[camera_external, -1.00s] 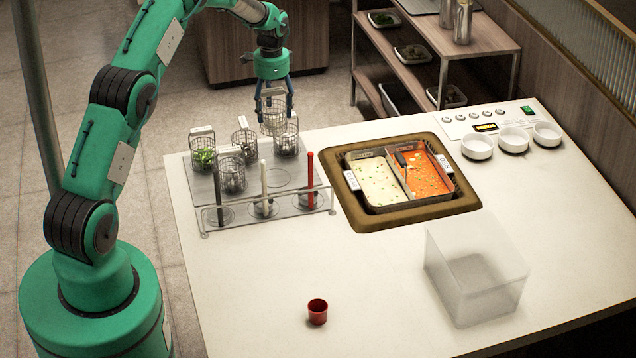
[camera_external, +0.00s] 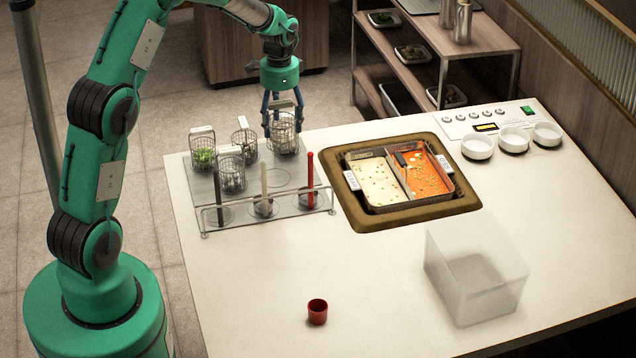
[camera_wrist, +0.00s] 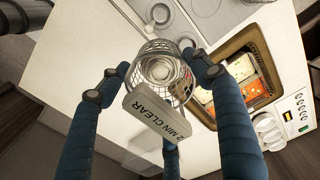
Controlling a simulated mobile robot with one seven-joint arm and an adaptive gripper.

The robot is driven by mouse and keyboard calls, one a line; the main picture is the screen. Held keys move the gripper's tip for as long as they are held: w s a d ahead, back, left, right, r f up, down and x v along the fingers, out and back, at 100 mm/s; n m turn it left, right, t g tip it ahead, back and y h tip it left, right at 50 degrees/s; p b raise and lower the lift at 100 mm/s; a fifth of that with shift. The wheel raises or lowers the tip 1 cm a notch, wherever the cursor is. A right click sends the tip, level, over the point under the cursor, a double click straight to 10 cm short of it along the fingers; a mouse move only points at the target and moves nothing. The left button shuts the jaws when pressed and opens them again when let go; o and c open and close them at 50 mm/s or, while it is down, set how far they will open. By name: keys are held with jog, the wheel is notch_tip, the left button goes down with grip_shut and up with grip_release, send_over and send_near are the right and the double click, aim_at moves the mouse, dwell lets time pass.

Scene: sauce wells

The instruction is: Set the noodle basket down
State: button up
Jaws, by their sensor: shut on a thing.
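The noodle basket (camera_external: 284,138) is a wire-mesh basket at the back right corner of the grey rack plate (camera_external: 286,178). My gripper (camera_external: 283,122) is above it with blue fingers pointing down, shut on its upper part. In the wrist view the basket (camera_wrist: 160,68) sits between the fingers, with pale coils inside and a tag reading "2 MIN CLEAR" (camera_wrist: 157,112). Its bottom is low, at about the height of the neighbouring baskets; I cannot tell if it touches the plate. The basket seen behind it earlier cannot be told apart now.
Other wire baskets stand left of it: one with greens (camera_external: 203,157), one at the back (camera_external: 245,140), one in front (camera_external: 231,172). Upright dark, white and red sticks (camera_external: 310,175) stand along the front rail. The two-part sauce well (camera_external: 345,215) lies to the right.

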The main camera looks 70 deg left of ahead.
jog(key=s+d+f+b, duration=0.1)
jog(key=s+d+b, duration=0.1)
jog(key=s+d, duration=0.7)
jog(key=s+d+f+b, duration=0.2)
jog(key=s+d+b, duration=0.15)
jog(key=d, duration=0.85)
jog(key=s+d+f+b, duration=0.1)
jog(key=s+d+b, duration=0.1)
jog(key=s+d, duration=0.7)
notch_tip(320, 180, down, 17)
jog(key=w+d, duration=0.1)
jog(key=d, duration=0.1)
jog(key=shift+w+r, duration=0.2)
jog(key=shift+w, duration=0.1)
jog(key=w+a+b, duration=0.1)
jog(key=w+a, duration=0.2)
jog(key=w, duration=0.4)
jog(key=w+a+f+b, duration=0.1)
jog(key=w+a, duration=0.2)
jog(key=w, duration=0.4)
jog(key=shift+w+a+f, duration=0.25)
jog(key=shift+a, duration=0.15)
jog(key=shift+f+b, duration=0.5)
jog(key=shift+f, duration=1.25)
jog(key=shift+f, duration=0.15)
